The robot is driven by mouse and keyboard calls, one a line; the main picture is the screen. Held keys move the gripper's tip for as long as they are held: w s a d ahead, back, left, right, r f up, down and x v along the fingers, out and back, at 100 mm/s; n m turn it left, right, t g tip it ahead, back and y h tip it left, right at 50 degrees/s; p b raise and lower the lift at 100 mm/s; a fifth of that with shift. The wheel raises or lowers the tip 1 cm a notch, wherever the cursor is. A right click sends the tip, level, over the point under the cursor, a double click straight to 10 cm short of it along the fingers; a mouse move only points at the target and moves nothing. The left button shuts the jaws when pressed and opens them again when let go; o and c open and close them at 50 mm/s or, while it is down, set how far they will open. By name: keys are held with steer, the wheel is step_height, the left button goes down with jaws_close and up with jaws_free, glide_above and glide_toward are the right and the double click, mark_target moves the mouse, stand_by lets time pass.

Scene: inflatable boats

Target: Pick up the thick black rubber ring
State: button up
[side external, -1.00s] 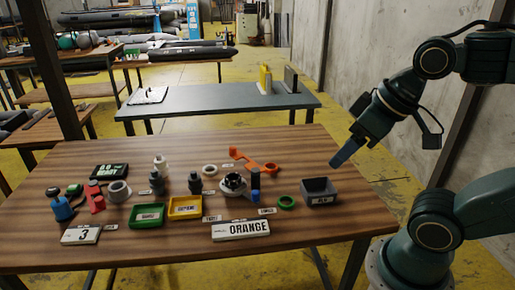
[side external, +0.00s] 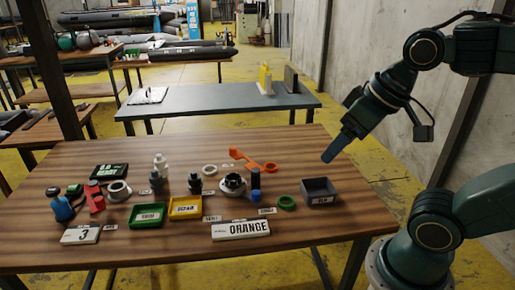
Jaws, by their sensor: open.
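A round black, ring-like part (side external: 233,182) sits on the table right of centre, around or on top of something paler. At this size I cannot tell for sure that it is the thick rubber ring. My gripper (side external: 338,150) is above the table's right rear edge, pointing down and to the left. It is open with nothing seen in it, and it is well apart from the black part, up and to its right. The gap between its fingers is hard to see from this side.
A dark grey bin (side external: 319,191), a green ring (side external: 287,202) and an orange tool (side external: 254,160) lie around the black part.

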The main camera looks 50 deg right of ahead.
steer(key=w+d+f+m+g, duration=0.2)
steer(key=w+m, duration=0.6)
steer(key=w, duration=0.5)
steer(key=w+d+f+m+g, duration=0.1)
steer(key=w+d+m+g, duration=0.15)
steer(key=w+m, duration=0.8)
steer(key=shift+w+d+f+m+g, duration=0.15)
steer(key=shift+w+d+f+m, duration=0.35)
steer(key=shift+w+f, duration=2.1)
steer(key=shift+w+d+f+m+g, duration=0.15)
steer(key=shift+w+d+f+m, duration=0.8)
steer(key=shift+f, duration=2.8)
steer(key=shift+w+d+f+g, duration=0.1)
steer(key=shift+w+f+g, duration=0.05)
steer(key=shift+w+f, duration=2.65)
steer(key=shift+s+f, duration=0.4)
steer(key=shift+f, duration=0.1)
steer(key=shift+f, duration=2.5)
